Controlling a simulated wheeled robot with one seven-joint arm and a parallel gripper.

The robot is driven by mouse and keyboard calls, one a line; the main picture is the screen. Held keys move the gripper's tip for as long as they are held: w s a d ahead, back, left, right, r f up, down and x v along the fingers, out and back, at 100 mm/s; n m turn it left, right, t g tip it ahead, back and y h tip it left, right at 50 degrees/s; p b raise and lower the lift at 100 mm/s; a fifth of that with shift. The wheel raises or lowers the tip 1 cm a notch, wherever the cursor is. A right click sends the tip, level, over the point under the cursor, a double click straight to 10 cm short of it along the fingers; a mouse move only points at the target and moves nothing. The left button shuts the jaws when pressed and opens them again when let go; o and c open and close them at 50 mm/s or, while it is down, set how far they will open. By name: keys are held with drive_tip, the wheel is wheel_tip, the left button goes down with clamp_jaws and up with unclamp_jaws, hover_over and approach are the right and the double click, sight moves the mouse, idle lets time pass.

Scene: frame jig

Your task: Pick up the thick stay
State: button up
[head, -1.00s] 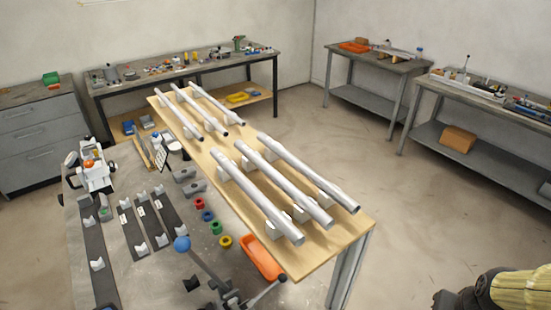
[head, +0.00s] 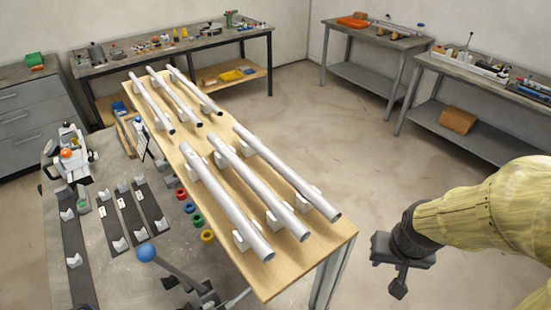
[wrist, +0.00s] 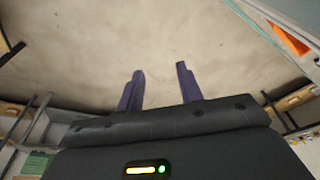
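Three thicker grey tubes lie side by side on the near half of a wooden board: a left one (head: 225,200), a middle one (head: 260,188) and a right one (head: 288,172). Three thinner tubes (head: 178,97) lie on the far half. I cannot tell which tube is the thick stay. My gripper (head: 398,278) is to the right of the board, over the floor, apart from every tube. In the wrist view its two purple fingers (wrist: 160,75) stand apart with only floor between them, so it is open and empty.
The wooden board (head: 290,268) rests along the bench's right side, its tubes on small grey supports. A blue-knobbed lever (head: 146,253), coloured rings (head: 197,220) and dark strips with holders (head: 125,225) are on the left. Open floor lies between the bench and the back tables.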

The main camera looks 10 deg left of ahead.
drive_tip(key=shift+s+d, duration=0.15)
drive_tip(key=shift+o, duration=1)
drive_tip(key=shift+s+r, duration=0.1)
drive_tip(key=shift+s, duration=0.1)
drive_tip(key=a+r+n+g+p, duration=0.1)
drive_tip(key=a+r+n+p, duration=0.2)
drive_tip(key=r, duration=1)
drive_tip(key=a+r+n+p, duration=0.3)
drive_tip(key=a+r+p, duration=0.3)
drive_tip(key=a+r, duration=0.6)
drive_tip(key=w+a+r+n+g+p, duration=0.1)
drive_tip(key=a+r+n+p, duration=0.3)
drive_tip(key=a+r, duration=0.4)
wheel_tip(320, 180, up, 6)
drive_tip(key=shift+f+g+p, duration=0.2)
drive_tip(key=shift+g+p, duration=0.1)
drive_tip(key=shift+p, duration=0.55)
drive_tip(key=shift+w, duration=0.2)
drive_tip(key=p, duration=0.3)
hover_over(289, 177)
wheel_tip(289, 177, down, 12)
drive_tip(key=shift+f, duration=0.1)
